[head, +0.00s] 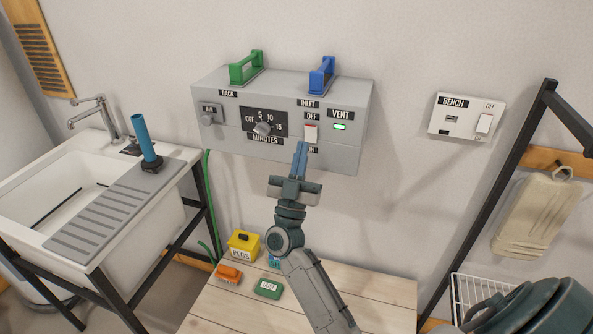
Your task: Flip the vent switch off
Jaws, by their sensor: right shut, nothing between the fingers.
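The vent switch (310,133) is a white rocker with a red upper edge on the front of a grey wall box (222,143). "OFF" is printed above it, and an "ON" label below is partly hidden. A green light (340,127) glows under the VENT label (341,114) to its right. My right gripper (299,150) is shut and empty, its blue fingertips pointing up just below the switch. I cannot tell whether the tips touch it. My left gripper is not in view.
A green handle (246,68) and a blue handle (322,76) stand on the box. A knob (262,129) sits left of the switch. A BENCH switch panel (467,117) is on the wall at right. Below are a wooden table (385,300), a yellow PEGS box (243,244) and a sink (50,190) at left.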

